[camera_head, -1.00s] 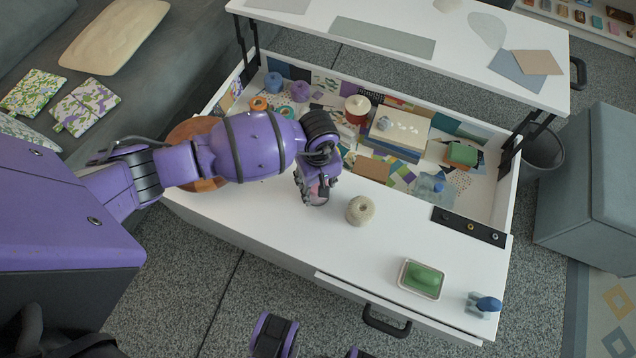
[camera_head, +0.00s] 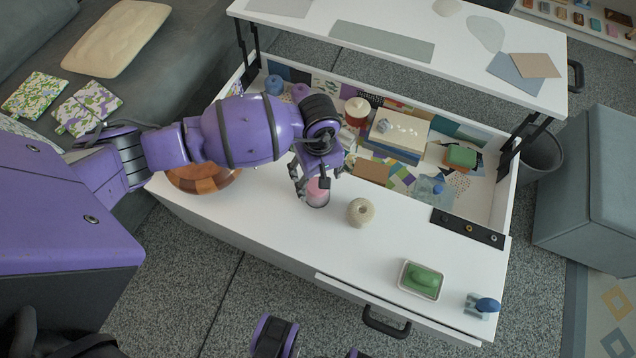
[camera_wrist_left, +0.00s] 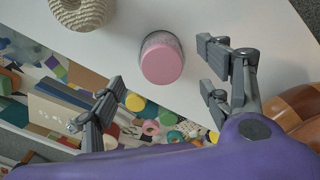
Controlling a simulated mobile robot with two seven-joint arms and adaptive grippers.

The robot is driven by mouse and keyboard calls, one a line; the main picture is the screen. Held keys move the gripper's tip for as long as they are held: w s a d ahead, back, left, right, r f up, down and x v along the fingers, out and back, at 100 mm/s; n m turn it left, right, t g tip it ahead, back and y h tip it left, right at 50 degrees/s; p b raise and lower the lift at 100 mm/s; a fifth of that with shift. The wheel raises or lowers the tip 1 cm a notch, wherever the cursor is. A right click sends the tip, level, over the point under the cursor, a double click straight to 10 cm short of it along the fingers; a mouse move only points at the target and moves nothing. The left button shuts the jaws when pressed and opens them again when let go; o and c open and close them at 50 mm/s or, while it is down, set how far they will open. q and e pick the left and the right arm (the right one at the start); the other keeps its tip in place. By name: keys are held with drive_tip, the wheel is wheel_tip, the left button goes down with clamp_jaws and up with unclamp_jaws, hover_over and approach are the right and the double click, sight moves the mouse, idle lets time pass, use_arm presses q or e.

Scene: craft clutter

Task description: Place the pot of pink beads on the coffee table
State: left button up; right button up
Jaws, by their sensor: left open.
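The pot of pink beads (camera_head: 318,194) is a small clear jar with a pink lid. It stands upright on the white top of the coffee table (camera_head: 270,225), left of a ball of cream twine (camera_head: 361,212). My left gripper (camera_head: 311,183) is open above the pot and partly hides it in the head view. In the left wrist view, the pink lid (camera_wrist_left: 162,64) shows between the spread fingers of the left gripper (camera_wrist_left: 162,78), with gaps on both sides.
An open compartment behind the pot holds craft clutter, including a white-topped box (camera_head: 400,132). A wooden bowl (camera_head: 205,178) sits left, under my arm. A green item in a tray (camera_head: 421,280) and a blue-topped object (camera_head: 483,304) stand front right. The raised tabletop (camera_head: 480,60) overhangs the back.

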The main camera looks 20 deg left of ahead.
use_arm(q)
wheel_tip(320, 180, up, 7)
drive_tip(key=shift+f+p, duration=0.15)
drive_tip(key=shift+p, duration=0.15)
